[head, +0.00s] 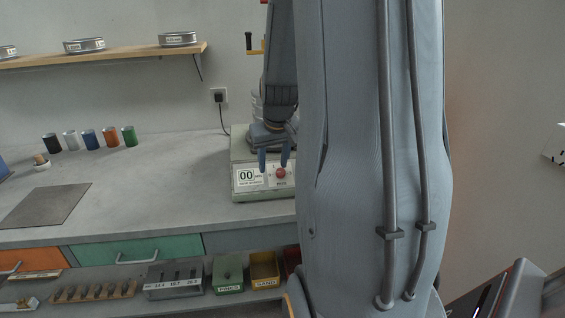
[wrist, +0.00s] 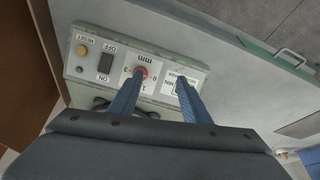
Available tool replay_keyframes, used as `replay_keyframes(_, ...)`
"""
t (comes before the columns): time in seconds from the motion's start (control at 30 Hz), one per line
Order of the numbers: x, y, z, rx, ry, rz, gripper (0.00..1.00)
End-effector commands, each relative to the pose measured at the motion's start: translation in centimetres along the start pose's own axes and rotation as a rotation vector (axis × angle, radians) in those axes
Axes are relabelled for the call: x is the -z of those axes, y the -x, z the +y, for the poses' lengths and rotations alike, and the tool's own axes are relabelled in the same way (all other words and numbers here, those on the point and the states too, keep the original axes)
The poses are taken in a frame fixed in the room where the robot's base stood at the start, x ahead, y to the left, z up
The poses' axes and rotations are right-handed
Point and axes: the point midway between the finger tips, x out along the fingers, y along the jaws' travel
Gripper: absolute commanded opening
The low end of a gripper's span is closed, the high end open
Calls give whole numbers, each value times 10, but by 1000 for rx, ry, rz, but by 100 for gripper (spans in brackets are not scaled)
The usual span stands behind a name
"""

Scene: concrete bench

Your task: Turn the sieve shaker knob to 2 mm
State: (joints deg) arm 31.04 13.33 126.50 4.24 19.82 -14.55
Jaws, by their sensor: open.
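The sieve shaker (head: 240,150) is a pale box on the bench, with a counter reading 00 on its front. Its red knob (head: 281,173) is at the right of that counter. In the wrist view the panel is upside down, and the knob (wrist: 141,72) sits on a white label with numbers and "mm". Its setting cannot be made out. My gripper (head: 273,168) is open in front of the panel. In the wrist view (wrist: 160,81) one blue fingertip overlaps the knob and the other is by the counter label. Contact cannot be told.
The wrist view shows a black ON/OFF switch (wrist: 105,63) and a yellow reset button (wrist: 82,50) beside the knob. Several coloured cups (head: 90,138) and a dark mat (head: 45,205) are on the bench at left. My arm hides the bench right of the shaker.

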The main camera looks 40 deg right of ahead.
Motion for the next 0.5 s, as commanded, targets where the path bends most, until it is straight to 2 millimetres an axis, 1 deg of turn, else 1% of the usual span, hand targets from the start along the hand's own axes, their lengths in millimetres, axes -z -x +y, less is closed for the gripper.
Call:
replay_keyframes(0.03,7,3,16,-12,-16,14,43)
replay_keyframes(0.1,13,4,30,-22,-28,26,43)
replay_keyframes(0.17,16,3,36,-28,-33,33,43)
replay_keyframes(0.27,17,-4,39,-30,-34,36,43)
replay_keyframes(0.5,18,-35,39,-29,-33,33,43)
